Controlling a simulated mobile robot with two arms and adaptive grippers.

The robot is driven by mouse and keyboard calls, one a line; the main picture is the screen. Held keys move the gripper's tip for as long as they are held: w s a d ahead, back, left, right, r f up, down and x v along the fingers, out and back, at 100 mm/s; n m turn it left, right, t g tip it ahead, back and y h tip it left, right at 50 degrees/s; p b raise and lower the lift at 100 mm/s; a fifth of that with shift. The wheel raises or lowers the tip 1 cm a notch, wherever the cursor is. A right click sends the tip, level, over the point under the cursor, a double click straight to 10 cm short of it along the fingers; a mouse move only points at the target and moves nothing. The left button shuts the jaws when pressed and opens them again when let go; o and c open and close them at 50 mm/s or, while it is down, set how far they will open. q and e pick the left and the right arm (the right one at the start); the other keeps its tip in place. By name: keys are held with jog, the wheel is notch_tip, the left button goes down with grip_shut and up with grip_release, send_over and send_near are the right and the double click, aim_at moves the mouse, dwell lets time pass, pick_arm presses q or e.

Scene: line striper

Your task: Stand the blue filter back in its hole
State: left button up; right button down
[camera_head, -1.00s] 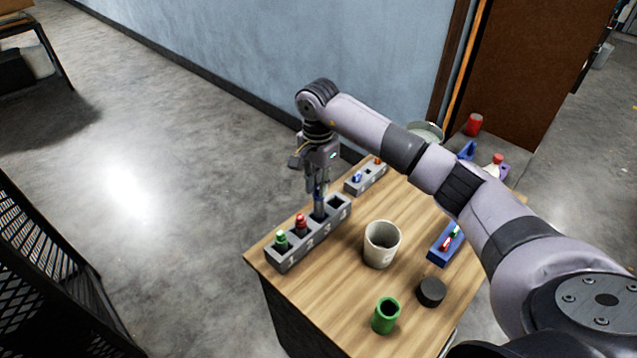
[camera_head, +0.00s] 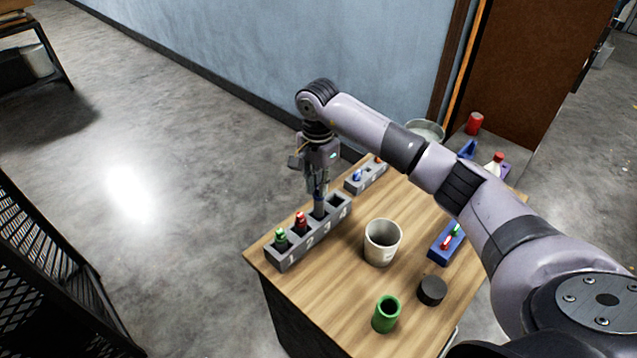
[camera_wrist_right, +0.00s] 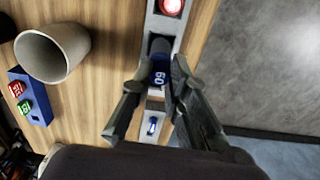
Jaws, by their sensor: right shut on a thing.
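The grey block (camera_head: 285,262) with numbered holes stands along the table's left edge. Its holes 1 and 2 hold a green-topped filter (camera_head: 281,240) and a red-topped filter (camera_head: 300,222). My right gripper (camera_head: 319,188) is above hole 3, shut on the blue filter (camera_head: 319,207), which is upright with its lower end at that hole. How deep it sits I cannot tell. Hole 4 (camera_head: 336,203) looks empty. In the right wrist view the blue filter (camera_wrist_right: 159,72) shows "09" between the two fingers. My left gripper is not in view.
A white cup (camera_head: 382,245), a green cylinder (camera_head: 386,315), a black round piece (camera_head: 431,291) and a blue holder (camera_head: 441,250) stand right of the block. A smaller grey block (camera_head: 354,187) with a blue piece is just behind. Bare table lies in front of the cup.

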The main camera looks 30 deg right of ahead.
jog(key=shift+f+b, duration=1.85)
jog(key=shift+f, duration=0.2)
jog(key=c, duration=1.5)
grip_release()
jog(key=shift+o, duration=0.4)
jog(key=shift+o, duration=1.3)
jog(key=shift+r+p, duration=1.8)
jog(key=shift+r, duration=1.75)
jog(key=shift+f, duration=0.1)
